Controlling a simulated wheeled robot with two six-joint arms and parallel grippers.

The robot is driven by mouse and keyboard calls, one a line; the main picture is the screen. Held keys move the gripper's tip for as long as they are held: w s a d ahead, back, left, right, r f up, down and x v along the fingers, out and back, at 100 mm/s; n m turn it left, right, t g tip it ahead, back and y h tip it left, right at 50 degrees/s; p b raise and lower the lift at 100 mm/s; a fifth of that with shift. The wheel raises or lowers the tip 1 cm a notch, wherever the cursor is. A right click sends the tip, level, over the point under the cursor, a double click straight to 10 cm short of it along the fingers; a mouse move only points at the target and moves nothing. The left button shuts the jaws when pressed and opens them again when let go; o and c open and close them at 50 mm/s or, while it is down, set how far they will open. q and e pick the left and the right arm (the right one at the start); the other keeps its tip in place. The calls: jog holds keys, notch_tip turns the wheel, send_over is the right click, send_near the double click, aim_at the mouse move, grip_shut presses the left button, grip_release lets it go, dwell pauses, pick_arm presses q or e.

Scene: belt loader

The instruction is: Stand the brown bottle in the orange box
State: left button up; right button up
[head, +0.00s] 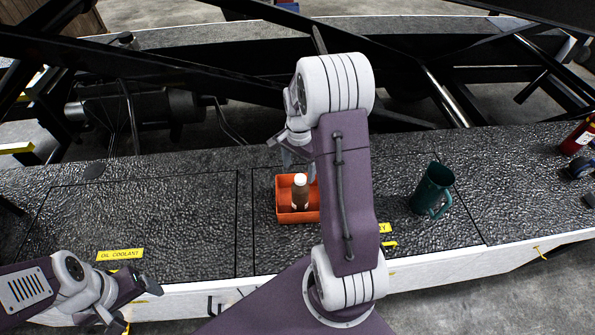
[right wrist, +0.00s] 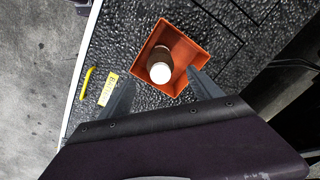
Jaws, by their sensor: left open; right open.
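The brown bottle (head: 300,197) with a white cap stands upright inside the orange box (head: 284,214) on the dark textured deck. In the right wrist view the bottle (right wrist: 159,56) is seen from above, within the walls of the box (right wrist: 193,47). My right gripper (head: 297,160) is open just above and behind the box, partly hidden by my arm. In the right wrist view its fingers (right wrist: 160,78) are apart, with the bottle's cap between and beyond their tips. My left gripper (head: 137,300) is open and empty at the lower left, by the deck's front edge.
A dark green mug (head: 432,191) stands on the deck right of the box. A red bottle-like object (head: 578,137) is at the far right. A yellow "OIL COOLANT" label (head: 120,254) lies at the left. Black beams (head: 230,80) run behind the deck. The deck left of the box is clear.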

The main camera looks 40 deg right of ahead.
jog(key=s+a+r+n+t, duration=0.1)
jog(key=s+a+n, duration=0.5)
jog(key=a+n, duration=0.15)
jog(key=s+a+r+n, duration=0.1)
jog(key=s+a+n, duration=0.5)
jog(key=a+n, duration=0.15)
pick_arm(q)
notch_tip(320, 180, down, 5)
jog(key=b, duration=0.4)
jog(key=shift+r+b, duration=0.2)
jog(key=shift+b, duration=0.15)
pick_arm(e)
jog(key=f, duration=0.2)
jog(key=w+f, duration=0.1)
jog(key=f, duration=0.1)
jog(key=shift+a+f, duration=0.15)
jog(key=shift+f, duration=0.1)
